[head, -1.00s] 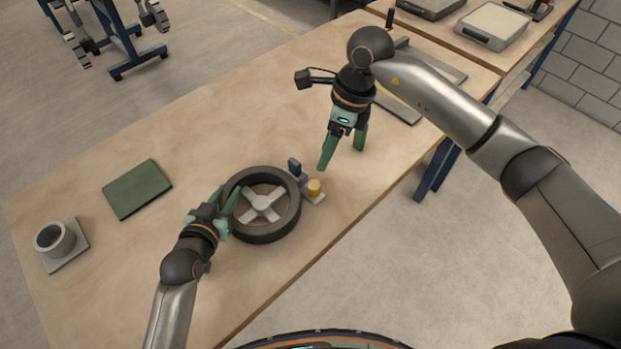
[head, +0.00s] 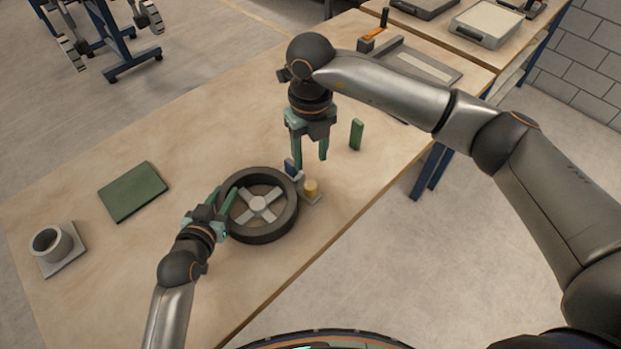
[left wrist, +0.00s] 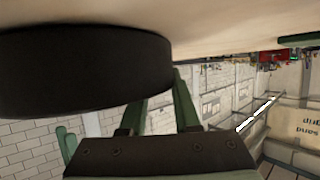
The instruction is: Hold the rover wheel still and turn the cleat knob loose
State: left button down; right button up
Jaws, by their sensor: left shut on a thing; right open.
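The rover wheel (head: 291,213) lies flat on the table, a dark ring with pale spokes and a light hub. My left gripper (head: 226,200) is shut on the wheel's rim at its left side; the wheel's dark rim (left wrist: 80,70) fills the upper left of the left wrist view. My right gripper (head: 310,163) is open and empty, pointing down above and behind the blue block, apart from the knob.
A green upright block (head: 356,135) stands right of my right gripper. A green pad (head: 133,191) and a grey cup on a square plate (head: 72,262) are on the left. A grey tray (head: 445,72) lies at the back right.

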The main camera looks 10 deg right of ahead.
aim_at(310, 184)
notch_tip(310, 184, down, 9)
jog(key=shift+r, duration=0.1)
dwell(0.3)
grip_shut()
